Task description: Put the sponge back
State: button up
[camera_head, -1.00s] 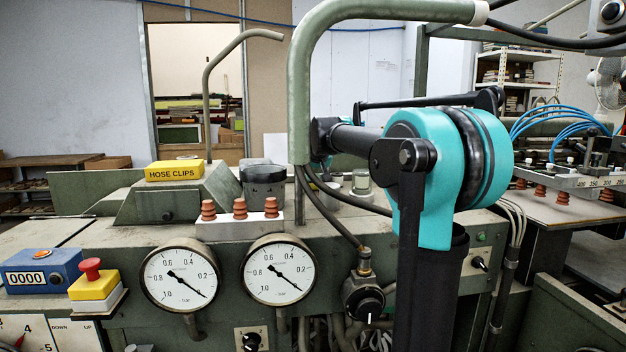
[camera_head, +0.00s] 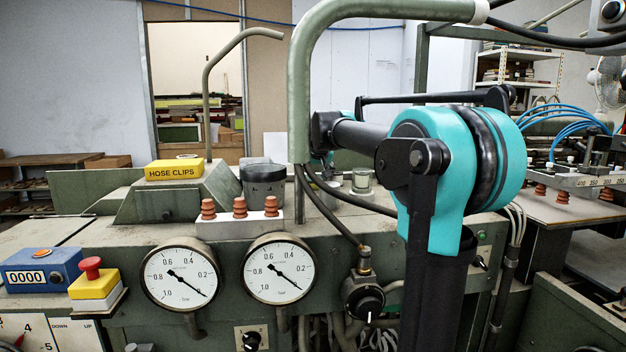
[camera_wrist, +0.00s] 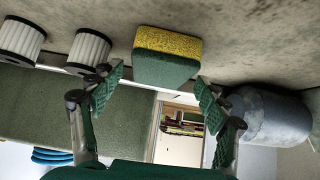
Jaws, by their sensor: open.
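The sponge (camera_wrist: 167,55), with one yellow side and one dark green side, rests on a grey, stained surface in the wrist view. My gripper (camera_wrist: 158,98) is open, with its two green-padded fingers apart, one toward each side of the sponge. The sponge lies beyond the fingertips, roughly centred between them, and nothing is held. In the head view the sponge cannot be made out, and my arm and the green pipe hide my gripper.
Two white pleated filters (camera_wrist: 88,52) stand left of the sponge in the wrist view. A grey rounded container (camera_wrist: 268,115) is close beside the right finger. In the head view, a green bent pipe (camera_head: 299,110) and black hoses run close to my arm.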

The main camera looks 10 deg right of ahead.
jog(key=v, duration=1.5)
jog(key=shift+s+r, duration=0.15)
jog(key=shift+s, duration=0.05)
